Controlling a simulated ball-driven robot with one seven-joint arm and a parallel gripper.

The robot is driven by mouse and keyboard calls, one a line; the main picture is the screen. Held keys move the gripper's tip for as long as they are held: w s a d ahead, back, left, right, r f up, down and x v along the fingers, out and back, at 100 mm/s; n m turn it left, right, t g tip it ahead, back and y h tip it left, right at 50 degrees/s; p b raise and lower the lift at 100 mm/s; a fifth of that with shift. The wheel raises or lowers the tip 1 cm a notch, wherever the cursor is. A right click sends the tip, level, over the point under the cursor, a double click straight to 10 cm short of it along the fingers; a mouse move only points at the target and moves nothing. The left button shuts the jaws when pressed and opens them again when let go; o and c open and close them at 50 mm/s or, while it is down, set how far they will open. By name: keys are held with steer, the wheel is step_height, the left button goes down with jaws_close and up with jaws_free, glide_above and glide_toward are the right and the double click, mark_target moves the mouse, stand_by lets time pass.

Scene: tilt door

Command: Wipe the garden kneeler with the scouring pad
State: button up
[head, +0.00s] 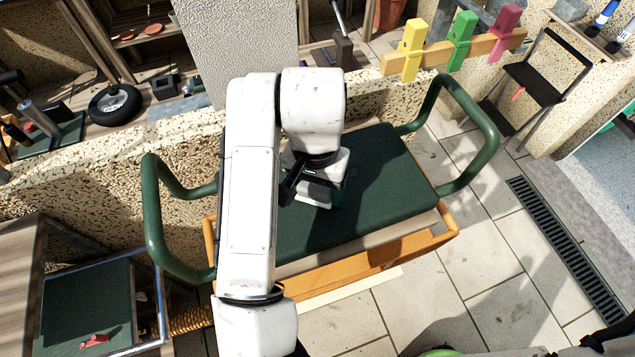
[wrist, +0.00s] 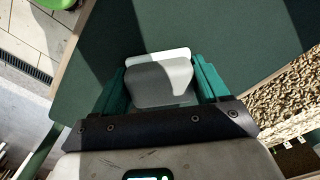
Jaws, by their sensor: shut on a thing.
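The garden kneeler (head: 385,185) has a dark green padded top, green tube handles at both ends and an orange frame below. Its green top also fills much of the wrist view (wrist: 235,35). My gripper (head: 328,190) is over the left-middle part of the top. In the wrist view my gripper (wrist: 160,84) is shut on the scouring pad (wrist: 158,62), a pale white-grey block between its green fingers. The pad is close over the green top; I cannot tell if it touches. In the head view my arm and hand mostly hide the pad.
A speckled stone wall (head: 110,150) runs behind the kneeler. Coloured pegs (head: 461,40) stand on a wooden rail at the back right. A folding chair (head: 533,80) is at the right. Paved floor (head: 430,300) is clear in front, with a drain grate (head: 565,245) to the right.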

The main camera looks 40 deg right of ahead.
steer(key=shift+d+r+p, duration=0.15)
steer(key=shift+r+p, duration=2.1)
steer(key=shift+r, duration=0.5)
steer(key=shift+r+p, duration=0.4)
steer(key=shift+r, duration=1.05)
